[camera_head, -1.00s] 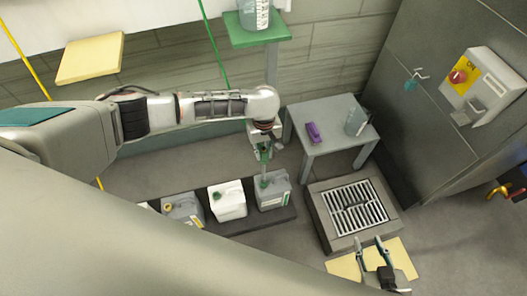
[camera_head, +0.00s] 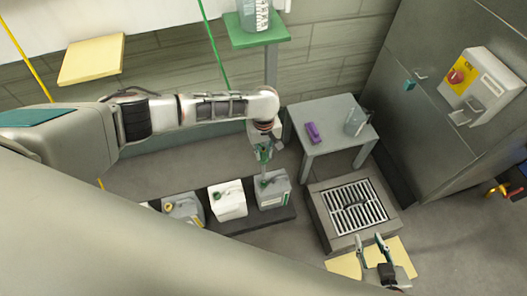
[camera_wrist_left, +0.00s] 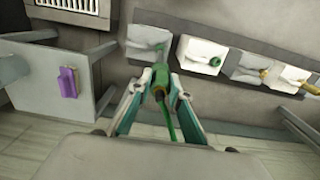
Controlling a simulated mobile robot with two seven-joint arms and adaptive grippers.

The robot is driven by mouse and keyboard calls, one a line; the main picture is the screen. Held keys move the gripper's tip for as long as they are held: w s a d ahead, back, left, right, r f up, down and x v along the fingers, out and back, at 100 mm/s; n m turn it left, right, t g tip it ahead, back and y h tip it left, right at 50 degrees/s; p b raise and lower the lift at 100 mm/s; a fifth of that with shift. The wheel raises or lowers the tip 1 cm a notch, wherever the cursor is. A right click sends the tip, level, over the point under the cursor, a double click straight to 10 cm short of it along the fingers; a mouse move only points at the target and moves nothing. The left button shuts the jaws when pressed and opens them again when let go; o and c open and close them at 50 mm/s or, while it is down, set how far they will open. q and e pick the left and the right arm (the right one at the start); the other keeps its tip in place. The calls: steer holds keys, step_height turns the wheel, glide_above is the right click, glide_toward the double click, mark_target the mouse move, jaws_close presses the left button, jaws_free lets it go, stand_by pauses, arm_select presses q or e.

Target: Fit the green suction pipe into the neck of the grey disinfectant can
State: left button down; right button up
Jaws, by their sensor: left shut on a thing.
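My left gripper (camera_head: 263,152) is shut on the green suction pipe (camera_wrist_left: 160,78), just above the grey disinfectant can (camera_head: 273,190). The pipe points down toward the can's neck at its upper left. I cannot tell whether its lower end is in the neck or only above it. In the left wrist view the same grey can (camera_wrist_left: 140,52) lies just beyond the fingertips (camera_wrist_left: 160,88), with a pale green part on top. A green hose runs back from the pipe. My right gripper (camera_head: 372,246) is open and empty over a yellow mat.
A white can (camera_head: 228,200) and a grey can with a yellow ring (camera_head: 183,210) stand left of it on a dark plinth (camera_head: 250,222). A grey table (camera_head: 325,110) holds a purple item (camera_head: 313,132) and a clear jug (camera_head: 356,122). A floor grate (camera_head: 355,207) lies to the right.

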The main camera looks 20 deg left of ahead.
steer(key=shift+w+r, duration=0.3)
steer(key=shift+r, duration=0.45)
arm_select(q)
steer(key=shift+p, duration=0.4)
steer(key=shift+r, duration=0.1)
arm_select(e)
steer(key=shift+w+r, duration=0.15)
steer(key=shift+r, duration=0.2)
steer(key=shift+w+r, duration=0.1)
steer(key=shift+r, duration=0.15)
steer(key=shift+f, duration=0.1)
steer(key=shift+s+a+f, duration=0.1)
steer(key=shift+s+f, duration=0.25)
steer(key=shift+f, duration=0.1)
steer(key=shift+s+a+f, duration=0.1)
steer(key=shift+s+f, duration=0.05)
